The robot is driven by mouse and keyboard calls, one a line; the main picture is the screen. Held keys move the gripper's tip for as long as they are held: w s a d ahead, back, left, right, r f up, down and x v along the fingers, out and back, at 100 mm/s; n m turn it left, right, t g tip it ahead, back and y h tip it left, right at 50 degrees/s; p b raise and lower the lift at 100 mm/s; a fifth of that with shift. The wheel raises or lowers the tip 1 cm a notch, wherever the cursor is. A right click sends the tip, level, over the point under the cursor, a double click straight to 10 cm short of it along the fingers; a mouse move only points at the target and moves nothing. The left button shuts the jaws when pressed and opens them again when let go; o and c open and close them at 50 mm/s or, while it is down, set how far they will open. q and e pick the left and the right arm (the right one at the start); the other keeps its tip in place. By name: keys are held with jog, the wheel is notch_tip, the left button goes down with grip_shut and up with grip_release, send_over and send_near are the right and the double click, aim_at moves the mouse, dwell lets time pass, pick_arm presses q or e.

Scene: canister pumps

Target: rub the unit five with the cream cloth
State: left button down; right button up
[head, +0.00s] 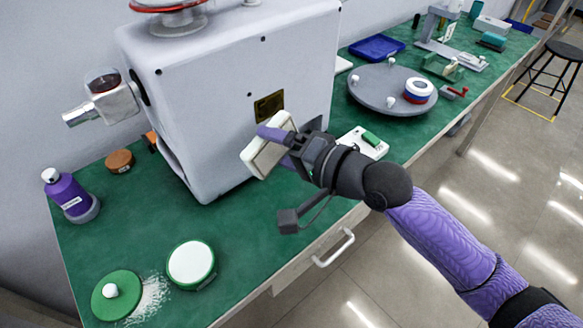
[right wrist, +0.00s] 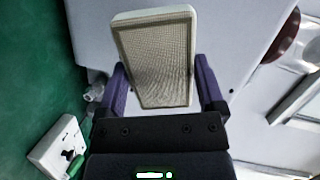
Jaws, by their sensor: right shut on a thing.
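The cream cloth (head: 262,158) looks like a stiff cream pad; the right wrist view shows its woven, meshed face (right wrist: 157,58) within a pale rim. My right gripper (head: 277,147) is shut on it, with one purple finger on each side. The large pale grey box-like housing (head: 215,85), with a small brass plate (head: 268,106), stands behind the pad; I take it for unit five, but no number is readable. The pad is in front of its lower right face, below the plate. I cannot tell whether they touch. My left gripper is out of view.
A white block with a green switch (head: 362,143) lies right of my gripper. A round grey turntable (head: 375,92) stands beyond it. A purple bottle (head: 70,195), a white-topped green tin (head: 191,263) and a green disc with spilled powder (head: 117,298) are at left.

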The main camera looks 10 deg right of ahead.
aim_at(251, 117)
jog(key=shift+w+d+f+m+t+b, duration=0.2)
jog(key=shift+d+f+m+t+b, duration=0.2)
jog(key=shift+d+f+t, duration=0.4)
pick_arm(q)
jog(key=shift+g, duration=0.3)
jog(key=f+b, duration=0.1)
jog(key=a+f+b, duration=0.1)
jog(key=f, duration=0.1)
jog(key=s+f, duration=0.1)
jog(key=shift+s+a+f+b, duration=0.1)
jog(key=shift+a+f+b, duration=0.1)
jog(key=shift+b, duration=0.2)
pick_arm(e)
jog(key=w+a+r+t, duration=0.1)
jog(key=w+a, duration=0.2)
jog(key=w, duration=0.2)
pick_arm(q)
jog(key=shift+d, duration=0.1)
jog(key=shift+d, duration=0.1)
pick_arm(e)
jog(key=shift+w, duration=0.1)
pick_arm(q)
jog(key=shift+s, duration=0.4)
pick_arm(e)
jog(key=shift+w+a, duration=0.25)
jog(key=shift+w, duration=0.1)
